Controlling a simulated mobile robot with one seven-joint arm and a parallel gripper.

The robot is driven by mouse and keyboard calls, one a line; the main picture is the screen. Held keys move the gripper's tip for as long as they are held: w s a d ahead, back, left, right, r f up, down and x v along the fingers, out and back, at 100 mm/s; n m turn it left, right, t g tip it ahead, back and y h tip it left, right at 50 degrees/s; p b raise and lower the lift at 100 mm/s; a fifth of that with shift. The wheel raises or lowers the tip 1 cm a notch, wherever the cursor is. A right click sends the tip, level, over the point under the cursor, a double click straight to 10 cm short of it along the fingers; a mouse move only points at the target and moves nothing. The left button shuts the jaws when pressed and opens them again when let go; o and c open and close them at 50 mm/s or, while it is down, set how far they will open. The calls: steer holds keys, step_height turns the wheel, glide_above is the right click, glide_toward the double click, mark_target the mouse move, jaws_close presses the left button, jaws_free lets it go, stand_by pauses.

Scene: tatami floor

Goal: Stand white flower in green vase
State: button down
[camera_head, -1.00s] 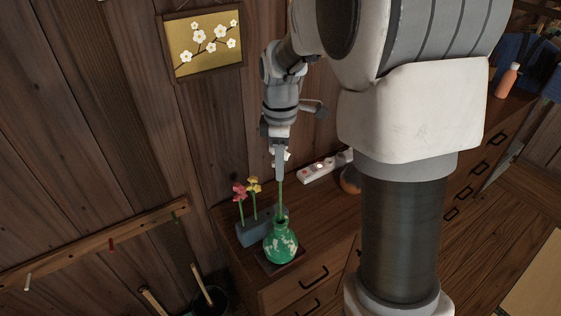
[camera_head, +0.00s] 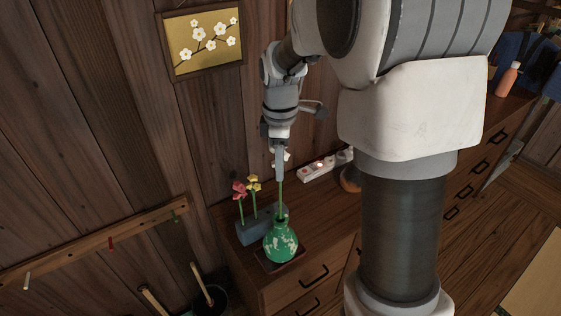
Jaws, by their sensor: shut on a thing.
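The green vase (camera_head: 281,243) with pale patches stands upright on a dark square tray (camera_head: 265,262) near the front left corner of the wooden cabinet. My gripper (camera_head: 280,177) is above the vase, pointing down, and is shut on the white flower (camera_head: 287,156). The flower's white head shows only in part beside the fingers. Its green stem (camera_head: 280,200) hangs upright below the fingers, and its lower end reaches the vase's mouth. I cannot tell how deep the stem is inside.
A grey-blue holder (camera_head: 250,232) with a red flower (camera_head: 239,189) and a yellow flower (camera_head: 254,183) stands close behind-left of the vase. A white power strip (camera_head: 319,168) and a brown round object (camera_head: 350,180) lie to the right. The wooden wall is close behind.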

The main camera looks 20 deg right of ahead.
steer(key=shift+f+b, duration=4.15)
steer(key=shift+f, duration=1.85)
steer(key=shift+c, duration=1)
jaws_free()
steer(key=shift+o, duration=1)
step_height(320, 180, up, 18)
steer(key=shift+f+p, duration=0.2)
steer(key=shift+p, duration=1)
